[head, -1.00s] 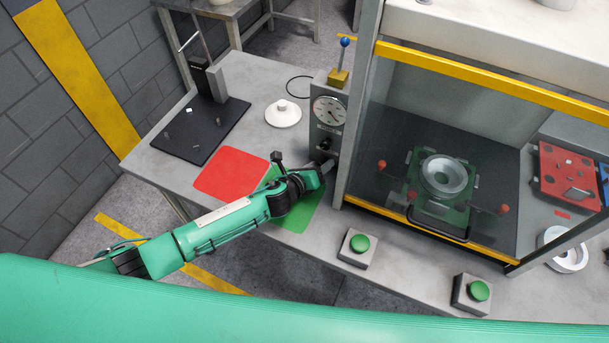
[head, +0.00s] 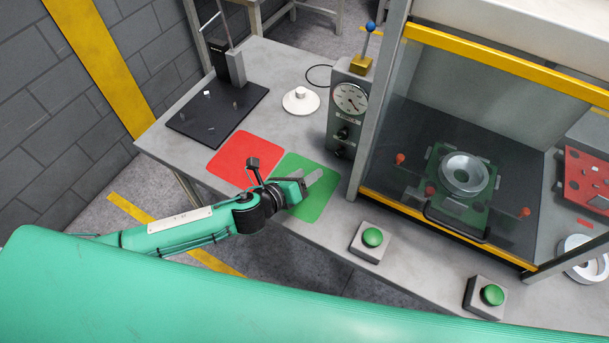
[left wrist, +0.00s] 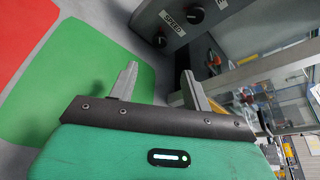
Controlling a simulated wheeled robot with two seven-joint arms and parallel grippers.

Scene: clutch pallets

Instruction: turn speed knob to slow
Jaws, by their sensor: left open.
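The grey control box (head: 350,78) carries a round dial and two dark knobs on its front. The upper knob (head: 343,132) and lower knob (head: 339,151) also show in the left wrist view, upper (left wrist: 195,14) and lower (left wrist: 160,40). A "SPEED" label (left wrist: 172,19) sits between them. I cannot read either knob's setting. My left gripper (head: 318,176) is open and empty above the green mat, apart from the box and to the lower left of the knobs. Its two fingers (left wrist: 158,82) show in the left wrist view with nothing between them. My right gripper is not in view.
A green mat (head: 312,205) and red mat (head: 238,152) lie on the table. Two green push buttons (head: 372,238) (head: 491,295) stand along the front edge. The glass-sided press enclosure with a yellow-edged frame (head: 445,228) stands close right of the box. A white disc (head: 300,104) lies behind.

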